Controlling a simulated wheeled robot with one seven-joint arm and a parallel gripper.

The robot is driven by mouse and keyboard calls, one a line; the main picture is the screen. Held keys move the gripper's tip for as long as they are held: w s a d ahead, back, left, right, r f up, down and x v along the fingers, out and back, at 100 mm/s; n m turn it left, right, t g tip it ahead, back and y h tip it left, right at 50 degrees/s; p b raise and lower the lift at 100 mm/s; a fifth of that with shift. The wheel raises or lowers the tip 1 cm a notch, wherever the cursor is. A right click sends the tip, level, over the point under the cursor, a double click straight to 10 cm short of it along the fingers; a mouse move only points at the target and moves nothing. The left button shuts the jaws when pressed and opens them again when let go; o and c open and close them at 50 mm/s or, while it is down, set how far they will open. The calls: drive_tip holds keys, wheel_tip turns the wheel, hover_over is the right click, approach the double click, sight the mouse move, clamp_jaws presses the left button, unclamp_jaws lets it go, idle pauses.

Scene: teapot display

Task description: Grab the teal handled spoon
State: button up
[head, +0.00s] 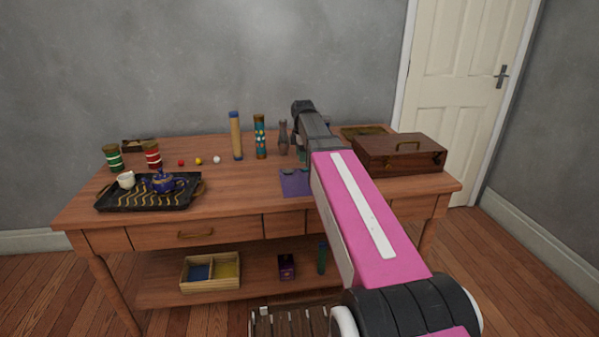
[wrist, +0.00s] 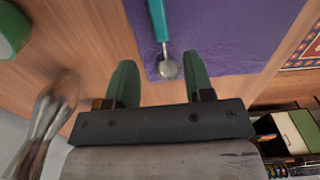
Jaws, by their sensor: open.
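The teal handled spoon (wrist: 158,22) lies on a purple mat (wrist: 225,35) in the wrist view. Its teal handle runs off the top edge and its round metal bowl is at the lower end. My gripper (wrist: 160,64) is open, with its two green fingers either side of the spoon's bowl in the picture. Nothing is held between them, and I cannot tell the height gap. In the head view the purple mat (head: 295,187) is partly hidden behind my pink arm, and I cannot make out the spoon there.
A blurred glassy vessel (wrist: 48,118) stands close to the left finger, and a green round thing (wrist: 10,30) is at upper left. In the head view, a wooden case (head: 398,155) is right of my arm. A black tray (head: 150,196) with a blue teapot (head: 163,182) is at left.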

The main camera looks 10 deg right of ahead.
sight(302, 169)
drive_tip(key=shift+s+a+f, duration=0.15)
drive_tip(key=shift+f, duration=2.45)
clamp_jaws()
